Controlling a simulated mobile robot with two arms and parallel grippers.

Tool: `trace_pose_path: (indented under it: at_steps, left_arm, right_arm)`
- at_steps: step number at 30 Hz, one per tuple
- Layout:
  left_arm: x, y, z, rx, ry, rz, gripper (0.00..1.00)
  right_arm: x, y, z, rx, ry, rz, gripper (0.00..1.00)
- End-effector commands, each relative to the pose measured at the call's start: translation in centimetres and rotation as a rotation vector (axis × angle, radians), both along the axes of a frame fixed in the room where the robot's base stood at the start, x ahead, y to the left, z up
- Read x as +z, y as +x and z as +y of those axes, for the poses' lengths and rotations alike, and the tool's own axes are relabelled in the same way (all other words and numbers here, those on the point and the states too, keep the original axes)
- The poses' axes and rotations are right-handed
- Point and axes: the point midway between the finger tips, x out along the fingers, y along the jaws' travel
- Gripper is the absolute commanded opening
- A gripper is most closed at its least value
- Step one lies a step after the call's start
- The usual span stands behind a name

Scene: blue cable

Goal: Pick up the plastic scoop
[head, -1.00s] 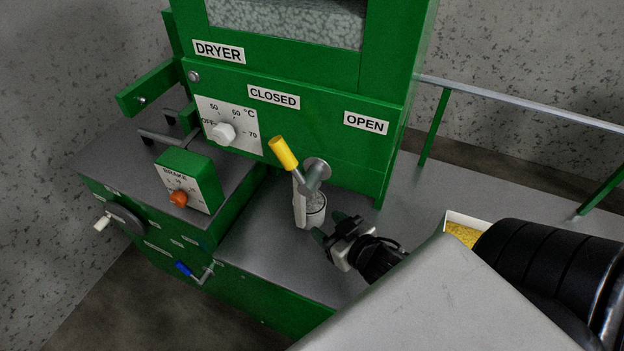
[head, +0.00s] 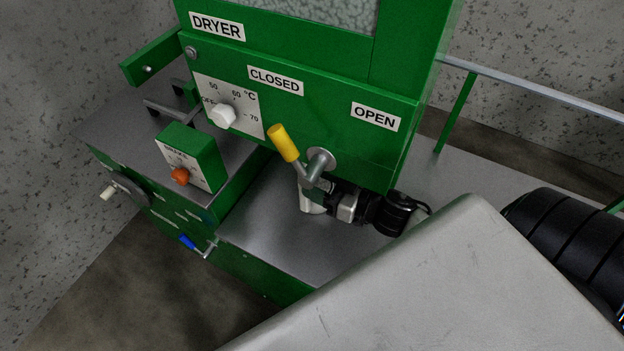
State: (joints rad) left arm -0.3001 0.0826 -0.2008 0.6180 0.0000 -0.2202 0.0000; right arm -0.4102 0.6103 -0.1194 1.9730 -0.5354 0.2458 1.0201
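The plastic scoop (head: 309,204) is a small whitish cup standing on the grey bench top below the dryer's outlet. Its right side and most of its opening are hidden by my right gripper (head: 318,188). The gripper comes in from the right, with its dark fingertips overlapping the scoop's upper part in the head view. Whether the fingers are closed on the scoop or only around it cannot be told. My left gripper is not in view.
The outlet pipe (head: 319,165) with its yellow-handled lever (head: 283,143) is close above the gripper. The green dryer (head: 345,140) stands behind. A brake box (head: 190,160) with an orange knob stands left. Bench top (head: 275,235) in front of the scoop is clear.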

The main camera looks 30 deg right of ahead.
Motion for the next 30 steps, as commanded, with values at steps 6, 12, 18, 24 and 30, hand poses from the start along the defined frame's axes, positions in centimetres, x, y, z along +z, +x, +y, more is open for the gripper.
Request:
trace_pose_path:
  at_steps: [6,12,18,24,30]
  left_arm:
    - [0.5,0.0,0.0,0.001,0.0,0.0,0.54]
    - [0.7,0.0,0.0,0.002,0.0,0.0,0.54]
    - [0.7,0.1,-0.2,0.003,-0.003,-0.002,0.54]
    - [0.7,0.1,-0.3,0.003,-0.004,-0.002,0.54]
    - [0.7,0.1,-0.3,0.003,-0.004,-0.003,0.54]
  right_arm:
    - [0.4,2.1,1.3,-0.001,0.001,-0.004,0.51]
    - [0.3,4.1,2.6,-0.001,0.002,-0.001,0.51]
    - [0.2,4.4,2.9,-0.001,0.001,0.001,0.51]
    - [0.2,4.4,2.8,-0.001,0.001,0.001,0.37]
    - [0.2,4.3,2.8,-0.001,0.001,0.001,0.07]
